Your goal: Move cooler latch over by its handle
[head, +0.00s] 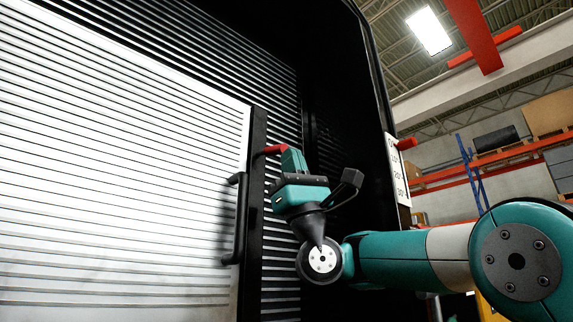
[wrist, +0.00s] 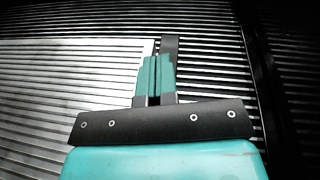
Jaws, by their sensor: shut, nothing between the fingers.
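A short red handle (head: 271,149), which looks like the latch's, sticks out to the left beside the tip of my gripper (head: 293,160). It is at the dark upright edge strip (head: 256,150) of the pale ribbed panel. My gripper is shut and points up at the ribbed front. Its teal fingers are together with nothing between them in the wrist view (wrist: 155,78). The fingers overlap part of the red handle in the head view, and I cannot tell whether they touch it. No red shows in the wrist view.
A black bar handle (head: 238,215) stands on the pale ribbed panel (head: 110,170), left of my gripper. A second red handle (head: 406,143) is by a white marked plate (head: 397,170) on the cabinet's right side. Shelving (head: 500,160) stands farther back.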

